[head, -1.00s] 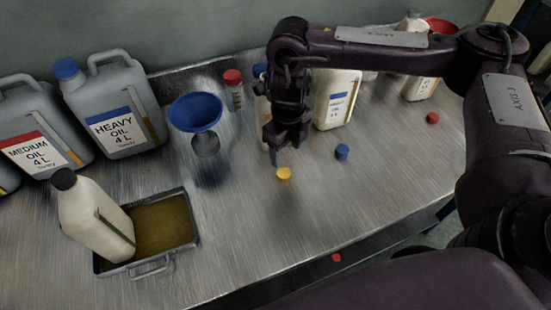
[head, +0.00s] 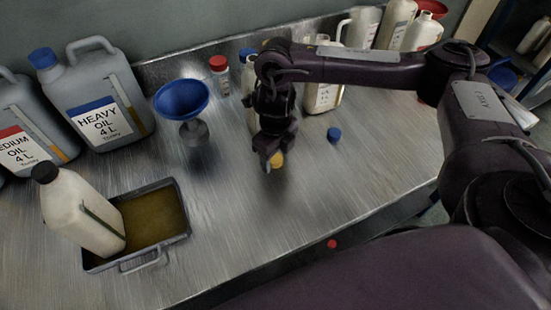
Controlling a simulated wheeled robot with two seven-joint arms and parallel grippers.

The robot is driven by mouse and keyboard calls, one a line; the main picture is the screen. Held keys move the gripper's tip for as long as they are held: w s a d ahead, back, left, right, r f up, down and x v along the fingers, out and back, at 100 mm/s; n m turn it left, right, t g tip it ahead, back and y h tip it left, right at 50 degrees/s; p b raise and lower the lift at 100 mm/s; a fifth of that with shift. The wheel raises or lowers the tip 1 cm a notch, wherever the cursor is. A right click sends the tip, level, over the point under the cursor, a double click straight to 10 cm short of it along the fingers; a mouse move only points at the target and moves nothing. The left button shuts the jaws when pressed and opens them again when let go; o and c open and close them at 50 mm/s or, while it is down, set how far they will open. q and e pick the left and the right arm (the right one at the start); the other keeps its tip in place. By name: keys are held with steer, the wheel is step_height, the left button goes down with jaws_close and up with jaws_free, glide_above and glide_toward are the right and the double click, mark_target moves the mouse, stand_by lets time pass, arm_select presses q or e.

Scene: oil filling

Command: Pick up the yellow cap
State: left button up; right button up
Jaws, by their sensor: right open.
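The yellow cap (head: 277,160) is at my right gripper (head: 269,162), over the middle of the metal bench. The fingers partly cover it, and I cannot tell whether they touch it. The right gripper points down and is open. My left gripper is not in view.
A blue cap (head: 334,134) lies to the right of the gripper. A blue funnel (head: 181,98) stands to the left. A tray (head: 184,235) of oil with a tilted white bottle (head: 80,212) is at front left. Jugs and bottles line the back. The bench front is clear.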

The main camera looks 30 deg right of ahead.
steer(key=c, duration=1)
steer(key=shift+c, duration=0.3)
steer(key=shift+r, duration=0.15)
